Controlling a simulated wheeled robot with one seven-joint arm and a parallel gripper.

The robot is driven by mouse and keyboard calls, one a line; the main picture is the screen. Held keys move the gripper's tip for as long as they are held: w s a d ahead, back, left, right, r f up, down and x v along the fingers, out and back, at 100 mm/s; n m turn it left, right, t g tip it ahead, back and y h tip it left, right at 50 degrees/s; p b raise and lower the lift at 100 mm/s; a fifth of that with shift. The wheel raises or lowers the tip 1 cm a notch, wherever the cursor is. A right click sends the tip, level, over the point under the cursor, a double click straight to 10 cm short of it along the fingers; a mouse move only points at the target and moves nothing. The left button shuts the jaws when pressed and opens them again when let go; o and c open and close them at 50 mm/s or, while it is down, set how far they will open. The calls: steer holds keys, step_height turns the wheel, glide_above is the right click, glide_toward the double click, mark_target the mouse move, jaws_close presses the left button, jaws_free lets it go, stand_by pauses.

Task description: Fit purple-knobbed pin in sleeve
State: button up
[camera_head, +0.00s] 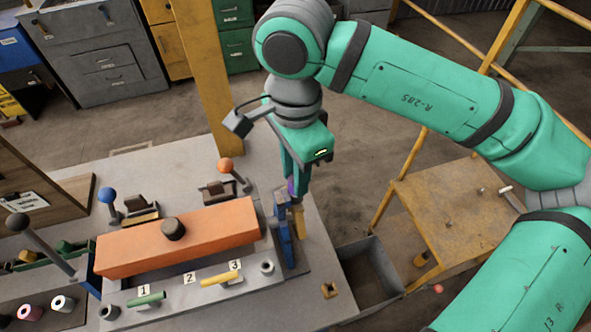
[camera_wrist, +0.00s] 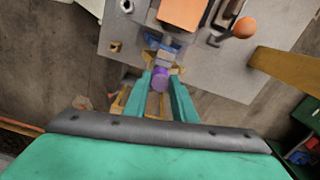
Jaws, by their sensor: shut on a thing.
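My gripper (camera_head: 297,192) points down over the right end of the workbench. It is shut on the purple knob (camera_wrist: 161,81), which sits between the fingertips in the wrist view. In the head view only a sliver of the purple knob (camera_head: 291,187) shows. The pin's shank below the knob is hidden. A blue fixture (camera_head: 285,238) stands just below the gripper, at the right end of the orange block. In the wrist view the blue fixture (camera_wrist: 160,45) and a grey piece lie just past the knob. I cannot tell which part is the sleeve, or whether the pin is inside it.
The long orange block (camera_head: 180,240) lies left of my gripper. Levers with an orange ball (camera_head: 226,165) and a blue ball (camera_head: 107,196) stand behind it. A green pin (camera_head: 146,299) and a yellow pin (camera_head: 220,279) lie in front. A grey bin (camera_head: 370,270) stands right of the bench.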

steer(key=shift+f, duration=0.4)
steer(key=o, duration=1.2)
steer(key=shift+c, duration=0.2)
step_height(320, 180, up, 11)
steer(key=shift+f, duration=0.15)
